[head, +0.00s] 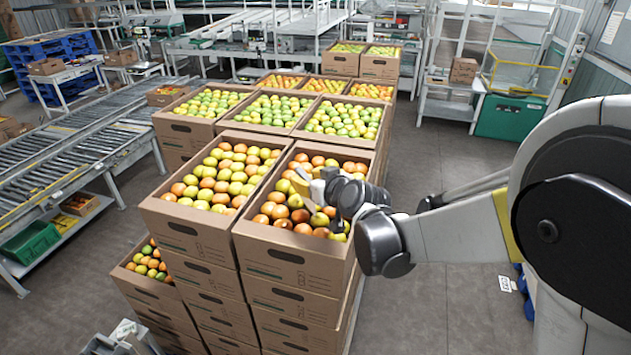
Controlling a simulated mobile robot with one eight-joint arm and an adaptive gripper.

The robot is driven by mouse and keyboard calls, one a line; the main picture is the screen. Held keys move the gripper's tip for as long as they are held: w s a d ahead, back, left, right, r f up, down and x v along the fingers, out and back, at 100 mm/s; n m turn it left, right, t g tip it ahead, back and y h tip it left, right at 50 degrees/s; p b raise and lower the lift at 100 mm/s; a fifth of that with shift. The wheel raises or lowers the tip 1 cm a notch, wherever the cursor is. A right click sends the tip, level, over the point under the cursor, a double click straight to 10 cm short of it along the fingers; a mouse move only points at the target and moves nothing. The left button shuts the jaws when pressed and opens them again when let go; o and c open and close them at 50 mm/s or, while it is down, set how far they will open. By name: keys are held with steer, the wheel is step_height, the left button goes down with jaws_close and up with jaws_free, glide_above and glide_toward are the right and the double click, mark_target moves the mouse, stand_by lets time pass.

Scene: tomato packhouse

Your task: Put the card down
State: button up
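My gripper (314,188) is over the front right open carton (290,248), which is full of red, orange and yellow tomatoes. A small flat yellowish piece (301,184) shows at the gripper's fingertips, with white beside it. It may be the card, but it is too small to be sure. I cannot tell whether the fingers are closed on it, or whether it touches the tomatoes. My wrist hides part of the carton's right side.
A roller conveyor (75,150) runs along the left. A small white printed piece (506,284) lies low at the right, near a blue pallet.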

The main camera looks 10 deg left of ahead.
steer(key=v, duration=1.2)
steer(key=s+d+f+m+g+h, duration=0.2)
steer(key=s+d+m+h, duration=0.1)
steer(key=s+d, duration=0.7)
steer(key=s+d+f+m+g+h, duration=0.1)
steer(key=s+d+m+h, duration=0.3)
steer(key=s+d, duration=0.7)
steer(key=d+f+h+b, duration=0.1)
steer(key=d, duration=0.3)
steer(key=shift+s+d+f+g, duration=0.25)
steer(key=shift+d+f+g, duration=0.05)
steer(key=shift+f+g, duration=0.1)
steer(key=shift+r, duration=0.1)
